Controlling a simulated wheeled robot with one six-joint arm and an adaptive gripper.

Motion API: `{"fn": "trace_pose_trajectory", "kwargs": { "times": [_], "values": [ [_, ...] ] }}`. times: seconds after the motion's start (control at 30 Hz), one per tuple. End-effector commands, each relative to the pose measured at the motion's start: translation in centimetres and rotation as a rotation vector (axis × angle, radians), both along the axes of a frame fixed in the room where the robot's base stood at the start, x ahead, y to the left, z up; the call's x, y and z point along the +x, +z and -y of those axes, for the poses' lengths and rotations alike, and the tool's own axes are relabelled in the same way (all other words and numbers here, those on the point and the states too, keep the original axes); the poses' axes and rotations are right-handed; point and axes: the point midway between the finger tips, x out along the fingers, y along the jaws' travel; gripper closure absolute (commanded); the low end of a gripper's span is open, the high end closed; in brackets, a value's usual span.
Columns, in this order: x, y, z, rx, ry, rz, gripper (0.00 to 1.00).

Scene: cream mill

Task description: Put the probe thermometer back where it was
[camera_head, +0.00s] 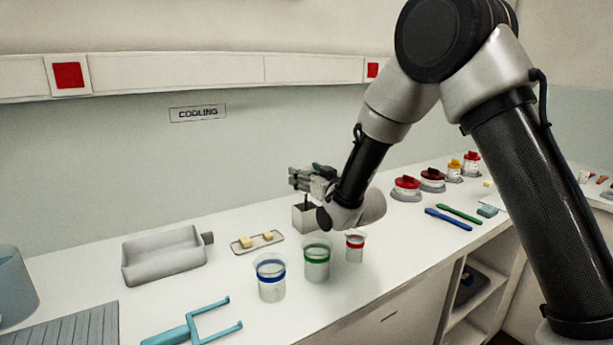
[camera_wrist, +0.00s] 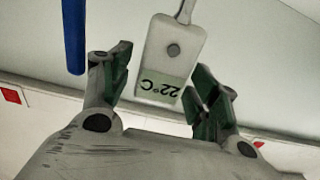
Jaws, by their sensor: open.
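The probe thermometer (camera_wrist: 172,50) shows in the wrist view as a pale body with a round button and a "22°C" display, upside down in the picture. Its body lies between the two fingers of my open gripper (camera_wrist: 160,72), with visible gaps at both sides. In the head view my gripper (camera_head: 312,178) is just above a small metal box (camera_head: 304,218) on the counter. A thin dark piece shows between the box and the gripper. The thermometer cannot be made out clearly there, and my wrist hides part of the box.
Cups with blue (camera_head: 271,278), green (camera_head: 317,262) and red (camera_head: 355,246) bands stand in front of the box. A small tray (camera_head: 258,242) and a grey container (camera_head: 165,256) are left. Red-lidded jars (camera_head: 405,188) and blue and green tools are right. A blue bar (camera_wrist: 74,35) shows in the wrist view.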

Motion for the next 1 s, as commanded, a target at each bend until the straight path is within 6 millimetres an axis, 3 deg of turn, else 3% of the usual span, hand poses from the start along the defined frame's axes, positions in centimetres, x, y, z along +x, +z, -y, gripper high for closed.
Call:
{"fn": "trace_pose_trajectory", "kwargs": {
  "times": [0.17,0.7,1.0],
  "values": [
    [-0.5,0.3,0.4,0.0,0.0,0.0,0.39],
    [-9.1,0.3,6.2,-0.001,0.0,-0.001,0.39],
    [-10.0,0.3,6.8,0.0,0.0,0.0,0.39]
  ]
}}
